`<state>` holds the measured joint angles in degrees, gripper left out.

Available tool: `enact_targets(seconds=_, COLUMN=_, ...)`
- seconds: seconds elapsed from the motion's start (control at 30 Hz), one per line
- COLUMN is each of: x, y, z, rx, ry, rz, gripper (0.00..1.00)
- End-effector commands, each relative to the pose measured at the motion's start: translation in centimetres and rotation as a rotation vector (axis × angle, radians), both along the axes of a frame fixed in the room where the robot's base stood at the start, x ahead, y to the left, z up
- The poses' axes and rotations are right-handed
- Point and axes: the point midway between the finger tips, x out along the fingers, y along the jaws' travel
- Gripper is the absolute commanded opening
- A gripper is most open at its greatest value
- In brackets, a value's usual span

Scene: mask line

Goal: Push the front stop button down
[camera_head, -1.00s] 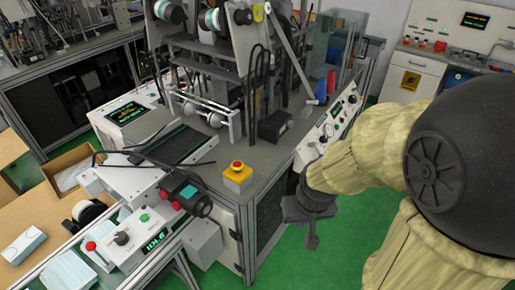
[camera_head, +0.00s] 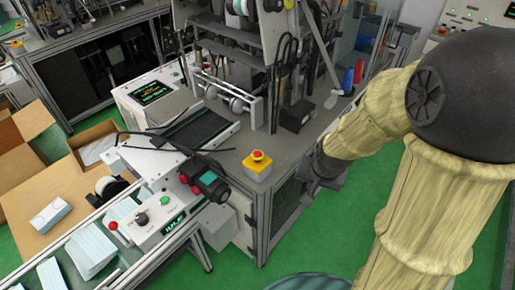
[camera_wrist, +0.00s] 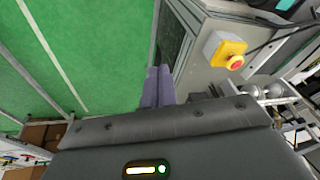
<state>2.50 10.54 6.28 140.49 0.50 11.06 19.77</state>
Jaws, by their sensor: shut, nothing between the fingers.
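A red mushroom stop button (camera_head: 257,156) sits on a yellow box (camera_head: 257,170) at the front corner of the grey machine top. In the wrist view the red button (camera_wrist: 236,63) and its yellow box (camera_wrist: 214,44) show right of the fingers. My gripper (camera_head: 314,188) is beside the machine's right side, apart from the button and to its right. In the wrist view my gripper's fingers (camera_wrist: 158,84) are together and empty. Nothing covers the button. I cannot tell whether it is pressed.
A camera-like dark unit (camera_head: 207,185) stands left of the yellow box. A control box (camera_head: 160,212) at the front left has another red knob (camera_head: 113,226). A black block (camera_head: 296,116) and machine frames stand behind. Green floor (camera_head: 325,240) is free in front.

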Motion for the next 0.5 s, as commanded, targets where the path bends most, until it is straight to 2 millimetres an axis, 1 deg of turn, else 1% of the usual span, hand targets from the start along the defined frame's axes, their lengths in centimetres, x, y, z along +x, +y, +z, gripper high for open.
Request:
enact_targets(seconds=0.03, x=1.7, y=1.0, z=1.0, rx=0.042, ry=-0.009, rz=-0.065, gripper=0.0)
enact_targets(seconds=0.2, x=7.3, y=4.5, z=1.3, rx=0.239, ry=-0.052, rz=-0.34, gripper=0.0)
enact_targets(seconds=0.37, x=11.9, y=8.1, z=1.4, rx=0.469, ry=-0.057, rz=-0.617, gripper=0.0)
enact_targets(seconds=0.5, x=15.5, y=11.2, z=1.7, rx=0.696, ry=-0.028, rz=-0.875, gripper=0.0)
